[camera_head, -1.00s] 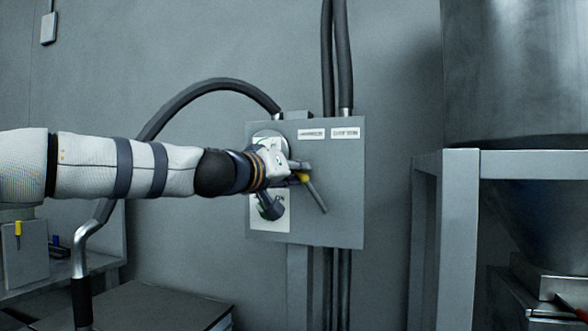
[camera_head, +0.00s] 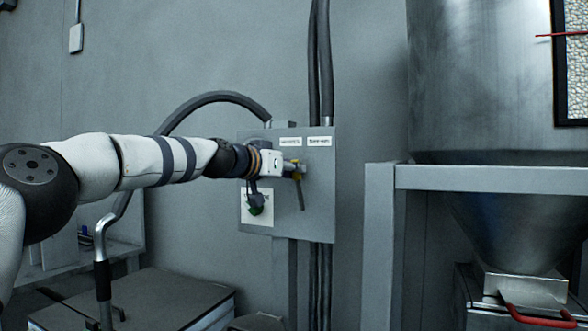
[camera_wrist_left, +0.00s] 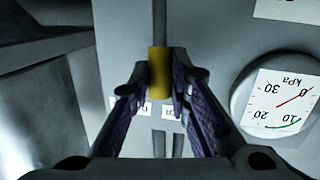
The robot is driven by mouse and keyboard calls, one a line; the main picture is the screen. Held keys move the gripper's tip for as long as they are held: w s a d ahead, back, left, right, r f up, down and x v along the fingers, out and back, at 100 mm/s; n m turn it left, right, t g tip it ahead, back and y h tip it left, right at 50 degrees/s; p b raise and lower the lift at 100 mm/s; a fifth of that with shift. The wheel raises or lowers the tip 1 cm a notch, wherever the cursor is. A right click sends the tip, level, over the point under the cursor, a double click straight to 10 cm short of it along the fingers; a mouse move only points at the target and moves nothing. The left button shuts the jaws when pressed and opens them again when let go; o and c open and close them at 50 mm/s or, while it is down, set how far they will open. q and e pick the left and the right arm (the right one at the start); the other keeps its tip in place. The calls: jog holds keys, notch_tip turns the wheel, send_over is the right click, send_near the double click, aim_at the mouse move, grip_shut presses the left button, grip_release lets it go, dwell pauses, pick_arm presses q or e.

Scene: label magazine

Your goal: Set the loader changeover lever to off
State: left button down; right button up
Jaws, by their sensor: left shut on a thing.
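The changeover lever is on the front of a grey wall box (camera_head: 318,200). Its yellow part (camera_head: 297,174) is at my left gripper's tip, and a thin grey bar (camera_head: 301,195) hangs nearly straight down below it. My left gripper (camera_head: 290,168) reaches in from the left and is shut on the yellow part. In the left wrist view, the yellow part (camera_wrist_left: 158,75) stands between the two fingers (camera_wrist_left: 160,95). Two white labels are above the lever; their text is too small to read. My right gripper is not in view.
A round kPa gauge (camera_wrist_left: 284,97) is beside the fingers in the wrist view. A metal hopper (camera_head: 510,215) on a grey frame (camera_head: 470,178) stands at the right. A bent pipe handle (camera_head: 103,270) rises at the lower left. Cables run above and below the box.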

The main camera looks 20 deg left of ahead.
pick_arm(q)
jog(key=shift+d+m, duration=0.4)
jog(key=shift+d, duration=0.05)
dwell(0.3)
jog(key=c, duration=1.5)
grip_release()
jog(key=shift+d, duration=0.1)
jog(key=v, duration=0.7)
jog(key=shift+s+r, duration=0.15)
jog(key=shift+s, duration=0.1)
